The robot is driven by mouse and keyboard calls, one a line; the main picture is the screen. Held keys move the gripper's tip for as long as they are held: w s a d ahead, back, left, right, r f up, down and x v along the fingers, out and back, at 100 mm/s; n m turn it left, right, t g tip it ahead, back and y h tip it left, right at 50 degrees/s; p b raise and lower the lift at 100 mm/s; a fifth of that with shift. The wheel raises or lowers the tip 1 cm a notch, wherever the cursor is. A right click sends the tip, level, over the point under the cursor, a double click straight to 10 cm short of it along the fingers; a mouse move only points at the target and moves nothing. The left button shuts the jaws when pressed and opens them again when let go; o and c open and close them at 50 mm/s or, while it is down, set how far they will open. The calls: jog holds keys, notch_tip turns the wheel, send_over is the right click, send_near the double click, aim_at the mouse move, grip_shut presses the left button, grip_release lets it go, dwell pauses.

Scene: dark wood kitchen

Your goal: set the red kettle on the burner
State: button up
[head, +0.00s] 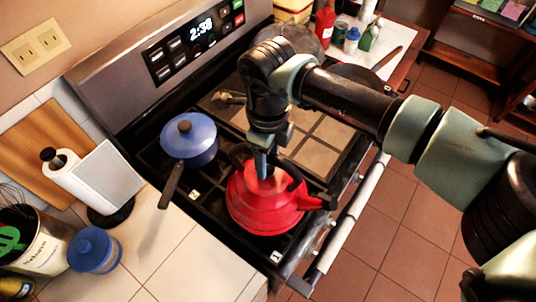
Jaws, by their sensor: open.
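The red kettle (262,208) sits upright on the front left part of the black stovetop (208,193), with its dark spout pointing right. My gripper (263,168) is right above the kettle, at its dark handle, pointing down. Its jaws are open; their far side and part of the handle are hidden, and I cannot tell whether they touch it. The burner under the kettle is covered by it.
A blue pot (190,138) with a long dark handle stands behind left on the stove. A flat griddle plate (318,125) covers the middle. A paper towel roll (100,183) and a blue lidded jar (94,250) stand on the left counter. The tiled floor (375,225) at right is clear.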

jog(key=shift+w+r+b, duration=0.1)
jog(key=shift+r+b, duration=0.25)
jog(key=shift+r, duration=0.15)
notch_tip(320, 180, up, 7)
jog(key=shift+f+b, duration=0.15)
jog(key=shift+b, duration=0.8)
